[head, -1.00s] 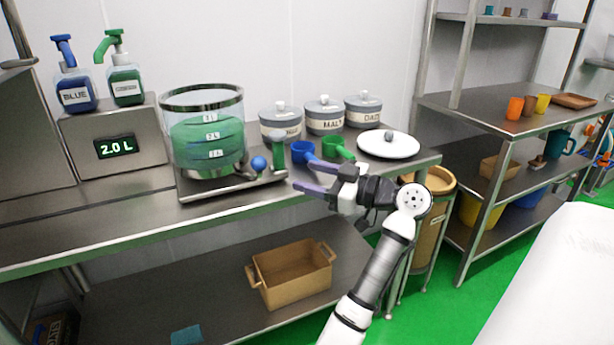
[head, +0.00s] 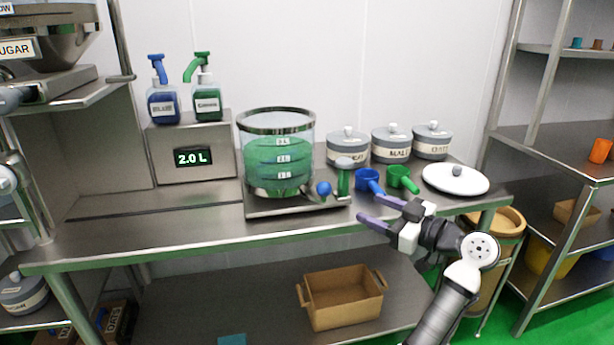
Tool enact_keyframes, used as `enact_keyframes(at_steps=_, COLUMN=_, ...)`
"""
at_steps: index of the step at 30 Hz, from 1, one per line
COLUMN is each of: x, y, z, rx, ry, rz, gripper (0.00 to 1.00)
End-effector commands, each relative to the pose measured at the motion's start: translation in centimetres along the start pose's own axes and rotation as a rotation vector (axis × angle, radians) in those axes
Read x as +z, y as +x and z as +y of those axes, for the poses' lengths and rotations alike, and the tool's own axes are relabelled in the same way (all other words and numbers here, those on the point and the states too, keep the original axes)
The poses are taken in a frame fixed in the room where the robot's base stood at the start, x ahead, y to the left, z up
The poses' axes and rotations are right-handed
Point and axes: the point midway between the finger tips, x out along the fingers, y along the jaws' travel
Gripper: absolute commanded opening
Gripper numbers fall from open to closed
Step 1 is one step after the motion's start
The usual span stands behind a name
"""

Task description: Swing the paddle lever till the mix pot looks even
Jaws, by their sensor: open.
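The mix pot (head: 279,155) is a clear cylinder with a metal rim on the steel bench, marked in litres. Its green contents show darker bands, so the colour does not look uniform. On the pot's metal base, at its right, are a blue ball knob (head: 324,188) and an upright green handle with a grey top (head: 344,178). I cannot tell for sure which of these is the paddle lever. My gripper (head: 368,209) is open and empty, its purple fingers pointing left at the bench's front edge, right of the knob and apart from it.
Blue (head: 369,182) and green (head: 402,179) scoops and a white lid (head: 455,180) lie right of the pot. Grey lidded jars (head: 347,147) stand behind. Blue and green pump bottles stand on a box (head: 194,167) reading 2.0 L. A brown crate (head: 345,298) sits on the lower shelf.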

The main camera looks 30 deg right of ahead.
Motion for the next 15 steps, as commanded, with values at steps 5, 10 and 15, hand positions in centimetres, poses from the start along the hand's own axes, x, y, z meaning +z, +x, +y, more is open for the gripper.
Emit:
enact_keyframes(at_steps=5, x=-1.3, y=-0.4, z=-0.8, rx=0.094, ry=0.003, rz=-0.033, gripper=0.55)
enact_keyframes(at_steps=10, x=-1.4, y=-0.1, z=-2.3, rx=0.153, ry=0.005, rz=-0.029, gripper=0.55)
enact_keyframes(at_steps=15, x=-1.2, y=0.3, z=-3.1, rx=0.176, ry=0.006, rz=-0.019, gripper=0.55)
